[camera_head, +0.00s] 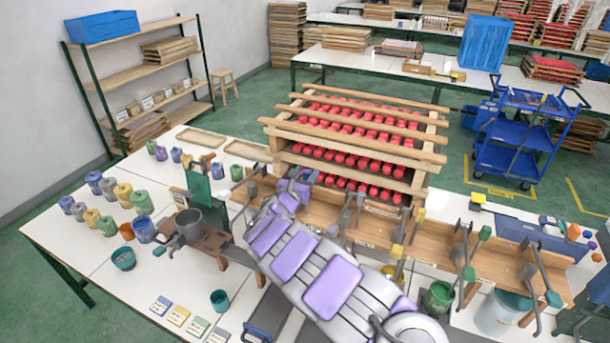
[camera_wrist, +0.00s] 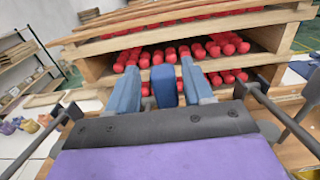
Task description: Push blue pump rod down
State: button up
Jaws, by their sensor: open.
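My gripper (camera_head: 303,177) is at the far end of my grey and purple arm, over the back part of the wooden pump bench (camera_head: 510,268). It is open. In the wrist view my gripper (camera_wrist: 159,72) shows blue fingers, with another blue upright piece between them. I cannot tell whether this piece is the blue pump rod's handle or part of my gripper. No blue rod shows clearly there; my arm hides part of the bench.
A wooden rack (camera_head: 433,140) of red rollers stands close behind my gripper. A metal pot (camera_head: 188,222) and several paint jars stand on the white table (camera_head: 85,245) at left. A blue trolley (camera_head: 515,130) is at the back right.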

jog(key=shift+s, duration=0.1)
jog(key=v, duration=1.7)
jog(key=shift+a+f, duration=0.1)
jog(key=shift+c, duration=0.4)
